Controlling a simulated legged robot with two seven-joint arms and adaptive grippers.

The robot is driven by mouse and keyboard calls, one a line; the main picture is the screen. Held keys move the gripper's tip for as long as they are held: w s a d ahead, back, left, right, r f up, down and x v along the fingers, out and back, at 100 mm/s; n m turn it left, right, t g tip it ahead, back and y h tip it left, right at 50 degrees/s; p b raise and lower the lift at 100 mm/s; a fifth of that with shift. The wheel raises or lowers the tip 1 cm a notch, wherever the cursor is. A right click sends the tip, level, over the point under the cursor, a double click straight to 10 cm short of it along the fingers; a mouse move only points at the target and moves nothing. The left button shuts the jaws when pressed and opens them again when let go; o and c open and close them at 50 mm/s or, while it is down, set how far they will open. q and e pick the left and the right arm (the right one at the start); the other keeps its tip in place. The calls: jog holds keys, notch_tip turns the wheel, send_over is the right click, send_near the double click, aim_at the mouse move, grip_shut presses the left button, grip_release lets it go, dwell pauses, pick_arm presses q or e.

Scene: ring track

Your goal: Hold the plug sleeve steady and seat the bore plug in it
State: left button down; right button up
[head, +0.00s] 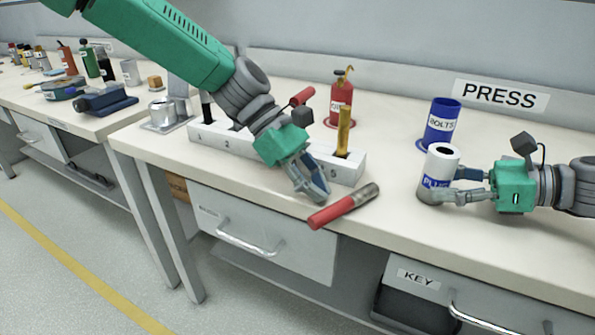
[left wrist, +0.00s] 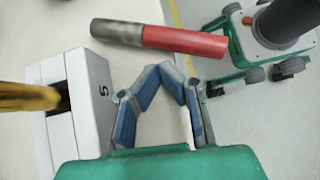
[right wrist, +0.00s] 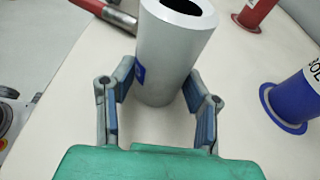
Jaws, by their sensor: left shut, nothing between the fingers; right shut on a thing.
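The plug sleeve (head: 441,165) is a pale grey cylinder with a dark open bore on top and a blue label. It stands upright on the bench at the right. My right gripper (head: 442,184) is shut around it; in the right wrist view the sleeve (right wrist: 170,60) sits between both fingers. The bore plug (head: 343,206), a rod with a red half and a grey metal half, lies on its side near the bench's front edge. My left gripper (head: 320,193) is shut and empty, just beside the plug. In the left wrist view the plug (left wrist: 160,37) lies just beyond its fingertips.
A white numbered block (head: 347,171) with slots stands behind my left gripper, a yellow tool (head: 344,130) upright in it. A red container (head: 340,103) and a blue bolts cup (head: 441,122) stand behind. Bare bench lies between plug and sleeve.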

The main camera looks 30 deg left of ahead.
aim_at(335, 195)
pick_arm(q)
jog(key=shift+d, duration=0.8)
jog(key=shift+s+d, duration=0.15)
jog(key=shift+d, duration=0.7)
jog(key=shift+a, duration=0.1)
